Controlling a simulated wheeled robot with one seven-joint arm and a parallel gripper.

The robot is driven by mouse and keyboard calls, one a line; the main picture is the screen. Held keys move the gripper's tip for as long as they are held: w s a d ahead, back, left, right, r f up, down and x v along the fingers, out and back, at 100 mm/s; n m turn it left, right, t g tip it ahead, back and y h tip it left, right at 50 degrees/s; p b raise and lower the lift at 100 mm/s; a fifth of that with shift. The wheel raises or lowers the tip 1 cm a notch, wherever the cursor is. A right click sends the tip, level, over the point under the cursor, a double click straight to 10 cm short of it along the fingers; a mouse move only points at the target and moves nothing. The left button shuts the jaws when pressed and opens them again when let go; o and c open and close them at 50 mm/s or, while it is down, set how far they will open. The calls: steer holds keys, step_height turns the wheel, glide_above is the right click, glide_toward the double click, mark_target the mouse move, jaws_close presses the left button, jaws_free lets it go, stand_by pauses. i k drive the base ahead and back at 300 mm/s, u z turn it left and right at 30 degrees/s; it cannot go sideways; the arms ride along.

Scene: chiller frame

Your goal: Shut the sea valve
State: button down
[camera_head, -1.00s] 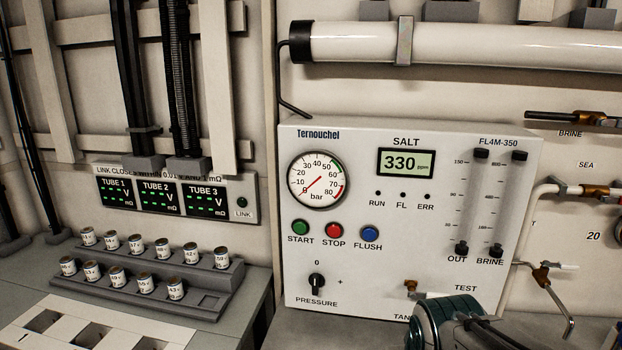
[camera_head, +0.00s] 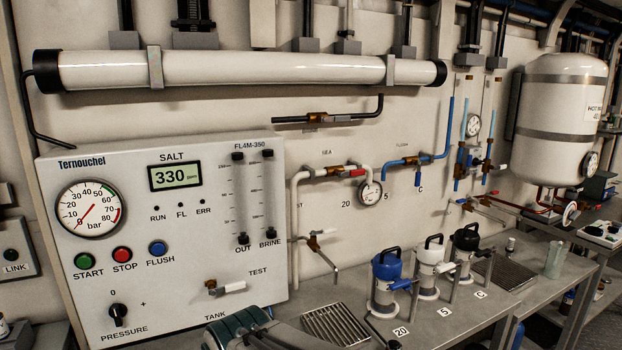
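The sea valve (camera_head: 335,171) is a brass body on a white pipe, under the small SEA label (camera_head: 327,153) on the back wall. A red lever part (camera_head: 355,173) shows at its right, lying roughly along the pipe. A round gauge (camera_head: 370,193) hangs just right of it. The valve is too small here to tell its exact setting.
The Ternouchel panel (camera_head: 190,220) stands left and reads 330. A blue FLUSH pipe valve (camera_head: 405,161) is right of the sea valve. Filter housings, one blue (camera_head: 385,285), stand on the bench below.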

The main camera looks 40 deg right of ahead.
mark_target(358, 172)
steer(key=z, duration=0.95)
steer(key=i, duration=0.2)
steer(key=z, duration=0.35)
steer(key=k, duration=1)
steer(key=z, duration=0.85)
steer(key=i, duration=0.6)
steer(key=u, duration=0.6)
steer(key=i, duration=0.75)
steer(key=u, duration=0.8)
